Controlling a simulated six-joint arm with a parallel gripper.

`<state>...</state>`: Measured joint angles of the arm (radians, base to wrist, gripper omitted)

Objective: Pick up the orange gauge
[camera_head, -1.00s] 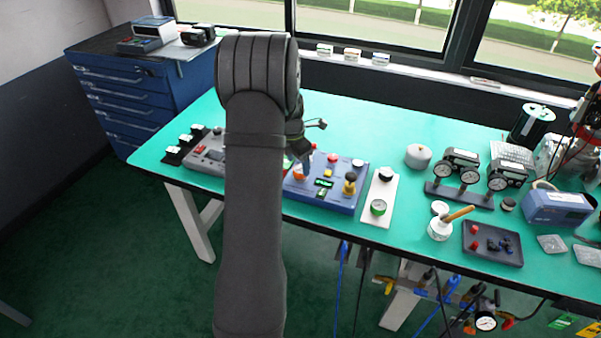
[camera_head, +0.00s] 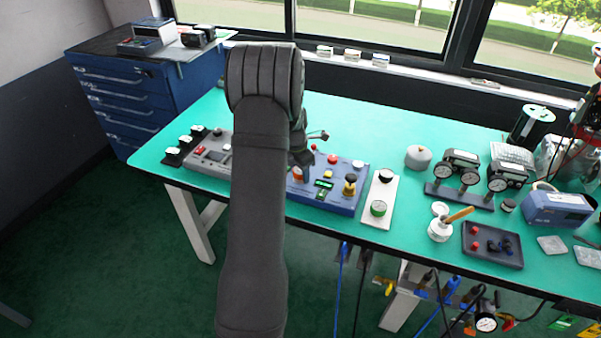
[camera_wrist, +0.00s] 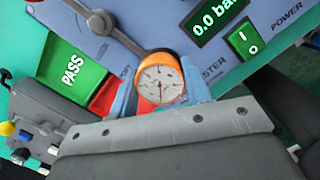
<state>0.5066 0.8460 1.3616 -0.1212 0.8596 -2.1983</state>
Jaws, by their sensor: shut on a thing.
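The orange gauge (camera_wrist: 161,85) has an orange rim and a white dial with a red needle. In the wrist view it sits between the blue fingertips of my gripper (camera_wrist: 160,93), which is shut on it. In the head view the gauge (camera_head: 298,174) shows as a small orange spot at my gripper (camera_head: 301,165), over the left part of the blue panel box (camera_head: 336,200). My arm hides part of that box. I cannot tell whether the gauge touches the panel.
A grey control box (camera_head: 212,152) is at left. The table's back middle is clear.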

